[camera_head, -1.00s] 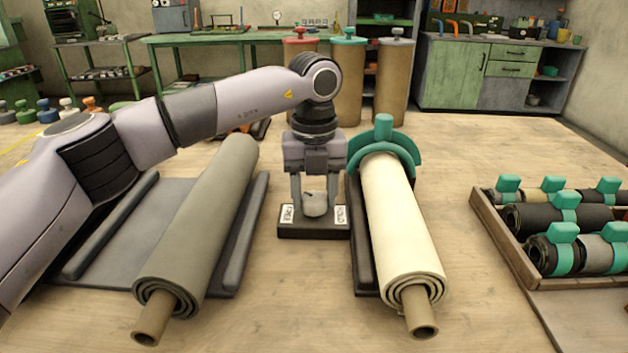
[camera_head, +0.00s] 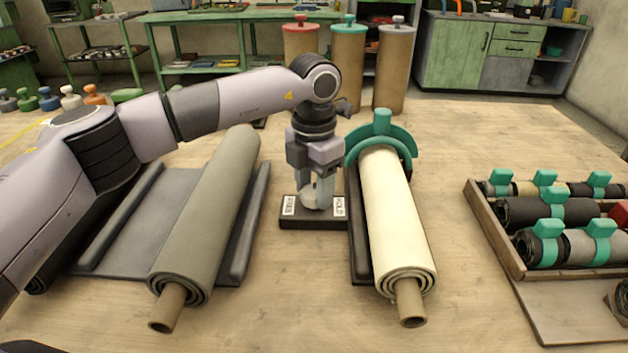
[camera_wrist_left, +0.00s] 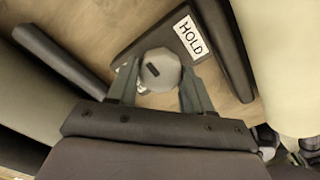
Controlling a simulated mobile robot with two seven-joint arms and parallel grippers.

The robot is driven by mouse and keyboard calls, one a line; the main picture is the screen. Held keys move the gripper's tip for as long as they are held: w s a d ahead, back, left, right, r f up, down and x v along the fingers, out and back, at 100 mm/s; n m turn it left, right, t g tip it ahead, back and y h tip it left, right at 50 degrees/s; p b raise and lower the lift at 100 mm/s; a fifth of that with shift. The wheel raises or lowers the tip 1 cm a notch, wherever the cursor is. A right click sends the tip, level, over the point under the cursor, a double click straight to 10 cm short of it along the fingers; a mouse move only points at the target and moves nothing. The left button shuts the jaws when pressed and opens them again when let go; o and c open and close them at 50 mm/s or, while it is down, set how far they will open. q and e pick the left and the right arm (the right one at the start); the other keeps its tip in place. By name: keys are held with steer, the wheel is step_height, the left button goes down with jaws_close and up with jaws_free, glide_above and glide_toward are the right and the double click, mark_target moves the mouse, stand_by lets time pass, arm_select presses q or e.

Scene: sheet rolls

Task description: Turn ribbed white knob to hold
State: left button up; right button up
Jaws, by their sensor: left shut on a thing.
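The white knob (camera_head: 314,196) stands on a dark base (camera_head: 300,223) between two sheet rolls. The base has a HOLD label (camera_head: 340,206) on its right and another label (camera_head: 288,206), too small to read, on its left. My left gripper (camera_head: 317,198) points down from above, shut on the knob with a finger on either side. In the left wrist view, the knob's faceted top (camera_wrist_left: 164,68) with a short dark mark lies between the fingers, and the HOLD label (camera_wrist_left: 190,36) is up and to its right. My right gripper is not in view.
A grey roll (camera_head: 210,215) lies left of the base. A cream roll (camera_head: 393,215) with a teal saddle-shaped piece (camera_head: 381,135) lies close on the right. A wooden tray (camera_head: 492,232) of rolls is farther right. Tall capped rolls (camera_head: 348,75) stand behind.

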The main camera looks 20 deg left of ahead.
mark_target(314, 191)
arm_select(q)
steer(key=m, duration=0.4)
steer(key=shift+r+m+p, duration=0.1)
steer(key=shift+m+p, duration=0.2)
steer(key=shift+p, duration=0.05)
steer(key=m, duration=0.4)
steer(key=shift+m, duration=0.3)
steer(key=m, duration=0.4)
steer(key=shift+m+p, duration=0.3)
steer(key=shift+p, duration=0.05)
steer(key=shift+m, duration=1.8)
steer(key=o, duration=1)
steer(key=shift+r, duration=3.55)
steer(key=shift+s, duration=0.1)
